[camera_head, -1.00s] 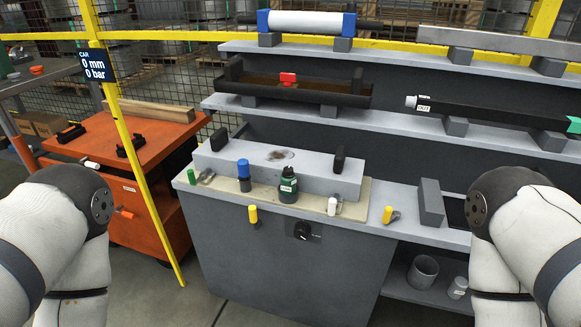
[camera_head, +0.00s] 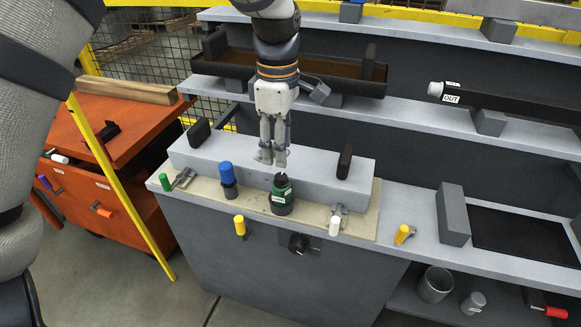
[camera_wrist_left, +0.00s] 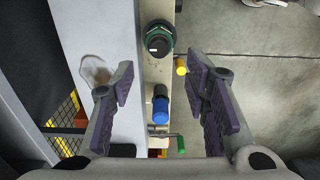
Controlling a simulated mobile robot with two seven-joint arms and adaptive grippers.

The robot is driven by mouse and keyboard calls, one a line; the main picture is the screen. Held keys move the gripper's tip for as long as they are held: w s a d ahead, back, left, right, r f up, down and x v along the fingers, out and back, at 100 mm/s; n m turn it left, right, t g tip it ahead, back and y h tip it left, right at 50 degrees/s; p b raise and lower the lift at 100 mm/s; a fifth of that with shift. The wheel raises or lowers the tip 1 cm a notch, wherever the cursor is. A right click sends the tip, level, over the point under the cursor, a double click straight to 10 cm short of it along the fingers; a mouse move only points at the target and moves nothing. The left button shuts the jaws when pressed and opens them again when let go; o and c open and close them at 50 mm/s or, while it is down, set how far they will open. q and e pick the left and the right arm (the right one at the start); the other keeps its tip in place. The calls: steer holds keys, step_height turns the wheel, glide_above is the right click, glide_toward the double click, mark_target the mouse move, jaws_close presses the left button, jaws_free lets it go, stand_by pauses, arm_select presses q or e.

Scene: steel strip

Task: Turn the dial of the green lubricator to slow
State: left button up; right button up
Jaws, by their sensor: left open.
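The green lubricator (camera_head: 282,196) stands upright on the beige ledge in front of the grey block. It has a dark top and a small white label. It also shows at the top of the left wrist view (camera_wrist_left: 158,40). My left gripper (camera_head: 273,160) points down above the grey block, just behind and left of the lubricator's top, apparently not touching it. In the left wrist view its two purple-padded fingers (camera_wrist_left: 160,72) are spread and empty, with the lubricator beyond their tips. The dial's setting is too small to read. My right gripper is not in view.
A blue-topped cylinder (camera_head: 228,180) stands left of the lubricator, with a green-handled valve (camera_head: 166,182) farther left. A white-handled valve (camera_head: 335,225) is to the right. Yellow handles (camera_head: 240,225) and a black knob (camera_head: 298,243) are at the front. Shelves rise behind.

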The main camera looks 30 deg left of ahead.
mark_target(281, 175)
arm_select(q)
step_height(281, 175, down, 7)
steer(key=shift+w+f, duration=0.1)
steer(key=shift+f, duration=0.05)
steer(key=shift+c, duration=0.4)
jaws_close()
